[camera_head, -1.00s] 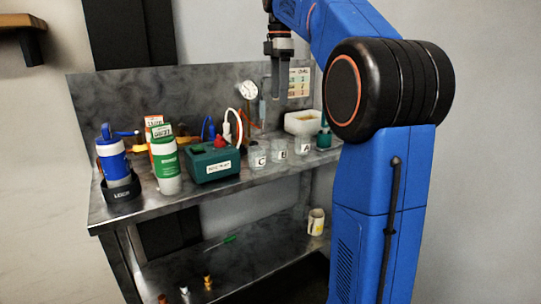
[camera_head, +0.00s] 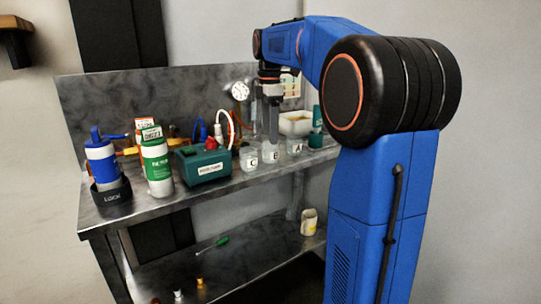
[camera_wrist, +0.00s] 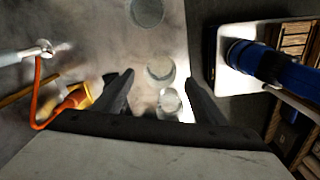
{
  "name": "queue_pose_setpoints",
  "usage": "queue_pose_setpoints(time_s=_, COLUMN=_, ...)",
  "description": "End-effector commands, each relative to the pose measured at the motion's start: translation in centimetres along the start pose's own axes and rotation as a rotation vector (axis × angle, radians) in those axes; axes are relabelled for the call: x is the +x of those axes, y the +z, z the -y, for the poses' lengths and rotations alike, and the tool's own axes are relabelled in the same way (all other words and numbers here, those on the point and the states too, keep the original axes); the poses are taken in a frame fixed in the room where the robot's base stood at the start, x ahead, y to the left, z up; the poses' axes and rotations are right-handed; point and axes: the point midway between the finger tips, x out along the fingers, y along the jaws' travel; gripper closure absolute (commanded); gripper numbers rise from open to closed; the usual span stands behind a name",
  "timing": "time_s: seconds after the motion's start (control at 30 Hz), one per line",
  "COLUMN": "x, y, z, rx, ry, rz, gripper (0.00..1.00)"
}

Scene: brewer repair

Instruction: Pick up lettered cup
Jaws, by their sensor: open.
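Three small clear cups stand in a row on the upper metal shelf: cup C (camera_head: 249,160), cup B (camera_head: 271,158) and cup A (camera_head: 295,149). My gripper (camera_head: 271,140) points down at cup B, its fingers overlapping that cup's upper part in the head view. In the wrist view my open gripper (camera_wrist: 160,74) has its fingers apart, with nothing held. A middle round cup (camera_wrist: 160,72) shows between the fingertips, with another cup (camera_wrist: 170,103) nearer the palm and one (camera_wrist: 147,12) farther out. Their letters are not readable there. I cannot tell the exact height gap.
A dark green box (camera_head: 203,168) stands left of cup C. A white tub (camera_head: 296,122) and a green bottle (camera_head: 316,128) stand behind and right of cup A. A gauge (camera_head: 240,91) and hoses rise behind. A mug (camera_head: 309,222) stands on the lower shelf.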

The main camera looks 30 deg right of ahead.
Motion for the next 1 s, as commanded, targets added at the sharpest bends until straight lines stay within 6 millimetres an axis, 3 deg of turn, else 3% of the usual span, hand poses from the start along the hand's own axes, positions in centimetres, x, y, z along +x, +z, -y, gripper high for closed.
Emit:
queue_pose_setpoints(time_s=0.4, x=4.6, y=0.3, z=0.1, rx=0.000, ry=-0.001, rz=0.000, gripper=0.35)
queue_pose_setpoints(time_s=0.73, x=5.2, y=0.3, z=0.1, rx=0.000, ry=0.001, rz=0.000, gripper=0.35)
queue_pose_setpoints(time_s=0.9, x=5.2, y=0.3, z=0.1, rx=0.000, ry=0.001, rz=0.000, gripper=0.76)
queue_pose_setpoints(time_s=0.93, x=5.2, y=0.3, z=0.1, rx=0.000, ry=0.001, rz=0.000, gripper=0.80)
queue_pose_setpoints(time_s=1.0, x=5.2, y=0.3, z=0.1, rx=0.000, ry=0.001, rz=0.000, gripper=0.81)
